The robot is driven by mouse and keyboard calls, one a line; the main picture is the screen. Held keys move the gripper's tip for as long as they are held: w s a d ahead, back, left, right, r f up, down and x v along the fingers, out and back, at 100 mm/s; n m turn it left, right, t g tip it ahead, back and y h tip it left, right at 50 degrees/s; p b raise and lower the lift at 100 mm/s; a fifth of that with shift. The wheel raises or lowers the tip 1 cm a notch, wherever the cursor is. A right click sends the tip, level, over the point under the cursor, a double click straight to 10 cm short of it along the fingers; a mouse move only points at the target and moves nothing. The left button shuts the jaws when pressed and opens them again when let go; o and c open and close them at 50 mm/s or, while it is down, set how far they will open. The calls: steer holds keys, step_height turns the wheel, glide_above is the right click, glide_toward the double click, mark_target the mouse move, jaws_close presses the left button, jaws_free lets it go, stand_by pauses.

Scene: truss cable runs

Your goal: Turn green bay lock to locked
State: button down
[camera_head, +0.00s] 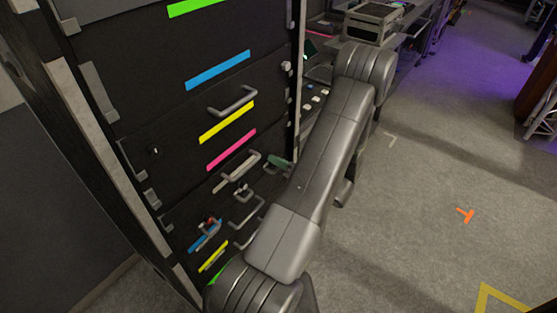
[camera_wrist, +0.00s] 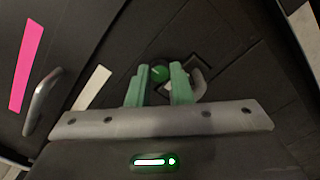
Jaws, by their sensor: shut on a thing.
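In the wrist view a round green lock knob (camera_wrist: 160,73) sits on the dark rack front. My gripper (camera_wrist: 161,84) has its two green fingers on either side of it, shut on the knob. A pale mark shows on the knob, but I cannot read its turn position. A curved metal piece (camera_wrist: 199,84) stands just right of the right finger. In the head view a green part of my gripper (camera_head: 278,163) shows at the rack's right side; my arm hides part of the rack, and I cannot make out the lock there.
The rack carries a blue strip (camera_head: 218,70), a yellow strip (camera_head: 227,122), a pink strip (camera_head: 231,149) and protruding metal handles. One handle (camera_wrist: 43,102) and a white strip (camera_wrist: 92,88) lie left of my gripper in the wrist view. Open floor (camera_head: 410,220) lies to the right.

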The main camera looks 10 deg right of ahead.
stand_by(0.3)
steer(key=c, duration=1.3)
jaws_free()
steer(key=shift+d, duration=0.1)
steer(key=b+v, duration=0.2)
steer(key=v, duration=1.1)
steer(key=shift+s+d, duration=0.2)
steer(key=shift+s, duration=0.1)
steer(key=shift+a+r, duration=0.1)
